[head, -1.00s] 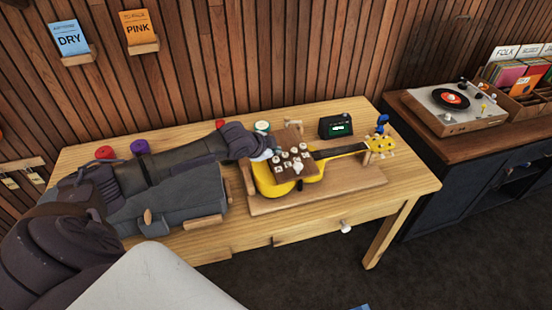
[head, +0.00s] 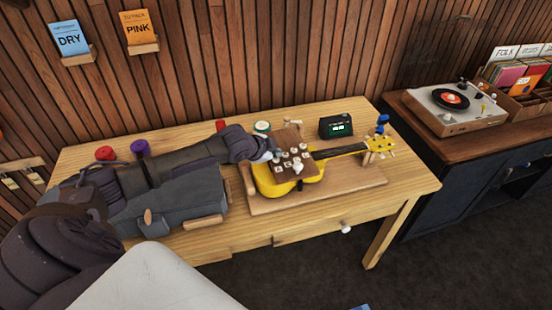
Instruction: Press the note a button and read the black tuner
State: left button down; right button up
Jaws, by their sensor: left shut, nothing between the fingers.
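A yellow ukulele (head: 312,190) lies on a wooden board on the table, its neck pointing right. A brown block with several white lettered buttons (head: 292,163) sits over its body; the letters are too small to tell apart. The black tuner (head: 336,126) stands behind the neck with its small screen lit green; I cannot make out the reading. My left gripper (head: 272,156) is shut and empty at the block's left back edge, by the buttons. Its wrist hides part of that area, and I cannot tell whether it touches a button. My right gripper is not in view.
A blue clip-like object (head: 382,123) is at the headstock. Red (head: 105,153) and purple (head: 140,147) round items and a green-and-white one (head: 262,127) stand along the table's back. A record player (head: 455,108) is on the right cabinet.

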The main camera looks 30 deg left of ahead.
aim_at(275, 161)
pick_arm(q)
jog(key=shift+f, duration=0.6)
dwell(0.7)
jog(key=shift+r+p, duration=0.9)
jog(key=shift+r, duration=0.1)
notch_tip(275, 161, up, 5)
jog(key=p, duration=0.5)
jog(key=shift+d, duration=0.1)
dwell(0.5)
